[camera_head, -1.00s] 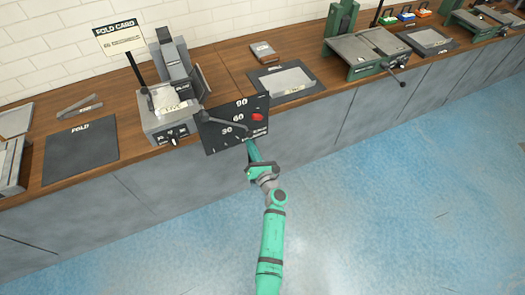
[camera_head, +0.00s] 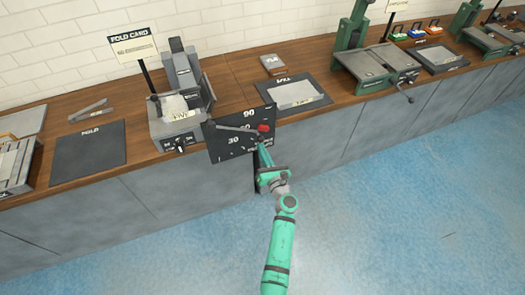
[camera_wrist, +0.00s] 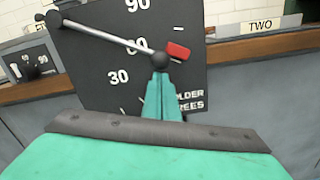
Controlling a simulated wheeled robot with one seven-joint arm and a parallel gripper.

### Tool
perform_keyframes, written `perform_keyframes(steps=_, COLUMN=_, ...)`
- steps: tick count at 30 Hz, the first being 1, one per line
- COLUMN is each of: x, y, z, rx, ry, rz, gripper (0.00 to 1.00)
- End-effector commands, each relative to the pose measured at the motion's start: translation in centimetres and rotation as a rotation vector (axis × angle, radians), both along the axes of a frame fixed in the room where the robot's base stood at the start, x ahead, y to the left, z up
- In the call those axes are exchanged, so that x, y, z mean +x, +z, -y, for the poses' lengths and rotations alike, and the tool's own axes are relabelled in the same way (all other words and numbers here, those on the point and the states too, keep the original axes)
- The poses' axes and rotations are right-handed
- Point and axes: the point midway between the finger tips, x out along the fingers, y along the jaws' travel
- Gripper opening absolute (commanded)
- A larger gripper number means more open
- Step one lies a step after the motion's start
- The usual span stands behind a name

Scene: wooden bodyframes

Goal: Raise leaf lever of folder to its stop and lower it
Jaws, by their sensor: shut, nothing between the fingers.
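The folder (camera_head: 172,130) is a grey machine on the wooden counter, with a card lying on its bed. A black dial panel (camera_head: 226,152) marked 30, 60 and 90 degrees stands at its right front. A red piece (camera_wrist: 179,51) sits beside the hub. My gripper (camera_wrist: 160,78) is shut and empty, its tips just below the hub in the wrist view; contact cannot be told.
A dark mat marked FOLD (camera_head: 88,160) lies left of the folder. Another dark mat (camera_head: 318,101) with a pale sheet lies to the right. A green machine (camera_head: 370,72) with a handle stands further right. A sign reading FOLD CARD (camera_head: 133,44) rises behind. The blue floor in front is clear.

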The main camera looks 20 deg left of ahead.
Motion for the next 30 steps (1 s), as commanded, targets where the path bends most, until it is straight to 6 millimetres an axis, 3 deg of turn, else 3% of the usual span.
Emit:
perform_keyframes(steps=5, x=-0.1, y=-0.4, z=0.0, rx=0.003, ry=0.0, rz=-0.001, gripper=0.0)
perform_keyframes(steps=14, x=-0.8, y=-3.9, z=0.2, rx=0.002, ry=-0.011, rz=-0.003, gripper=0.0)
perform_keyframes(steps=30, x=-7.7, y=-4.2, z=4.4, rx=0.001, ry=-0.001, rz=-0.001, gripper=0.0)
